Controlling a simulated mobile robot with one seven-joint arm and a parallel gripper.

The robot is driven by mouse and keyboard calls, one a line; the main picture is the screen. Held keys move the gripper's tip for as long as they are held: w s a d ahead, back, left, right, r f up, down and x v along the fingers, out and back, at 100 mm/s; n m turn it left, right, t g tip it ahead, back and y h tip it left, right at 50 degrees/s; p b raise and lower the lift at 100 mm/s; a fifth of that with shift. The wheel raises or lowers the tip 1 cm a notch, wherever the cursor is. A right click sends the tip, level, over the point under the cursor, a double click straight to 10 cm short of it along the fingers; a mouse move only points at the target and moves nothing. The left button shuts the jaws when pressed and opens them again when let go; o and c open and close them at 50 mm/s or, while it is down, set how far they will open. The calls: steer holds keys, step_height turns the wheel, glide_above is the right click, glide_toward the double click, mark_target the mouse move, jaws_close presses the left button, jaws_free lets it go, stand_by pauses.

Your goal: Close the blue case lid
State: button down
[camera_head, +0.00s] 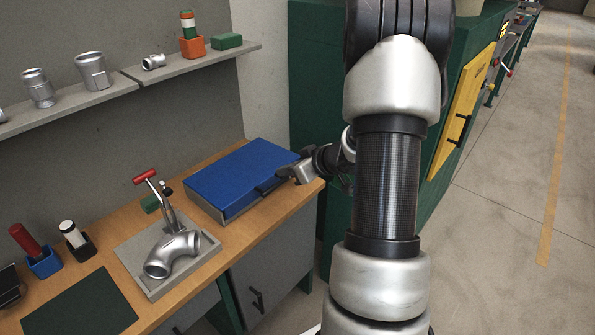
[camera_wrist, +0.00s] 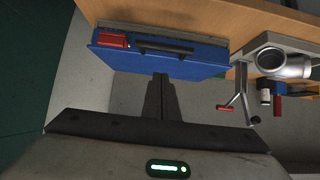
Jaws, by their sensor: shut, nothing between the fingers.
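The blue case (camera_head: 240,175) lies on the wooden bench near its right end. Its blue lid is down over the grey base; I cannot tell whether a narrow gap is left between them. In the wrist view, which is upside down, the case (camera_wrist: 180,62) shows its dark handle and a red part at one end. My gripper (camera_head: 290,175) is at the right front edge of the case, with its fingers together and empty. In the wrist view the fingertips (camera_wrist: 161,77) are close to the blue lid; contact is unclear.
A grey fixture (camera_head: 205,252) with a metal elbow (camera_head: 172,254) and a red-handled clamp (camera_head: 146,177) stands left of the case. A shelf (camera_head: 150,80) with fittings runs above. A green cabinet (camera_head: 315,100) stands to the right.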

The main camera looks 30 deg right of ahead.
mark_target(278, 186)
steer(key=shift+w+a+f+b, duration=0.1)
steer(key=shift+w+f+b, duration=0.15)
steer(key=shift+f, duration=0.5)
steer(key=shift+w+a+f+b, duration=0.15)
steer(key=shift+w+f, duration=0.1)
steer(key=shift+f, duration=0.5)
steer(key=shift+w+a+f+b, duration=0.1)
steer(key=shift+w+f+b, duration=0.15)
steer(key=shift+f, duration=0.5)
step_height(278, 186, down, 2)
steer(key=shift+s+d+f+b, duration=0.1)
steer(key=shift+b, duration=0.95)
steer(key=shift+s+f+t+b, duration=0.1)
steer(key=shift+f+t+b, duration=0.3)
steer(key=shift+b, duration=0.3)
steer(key=shift+r+y, duration=0.1)
steer(key=shift+y, duration=0.2)
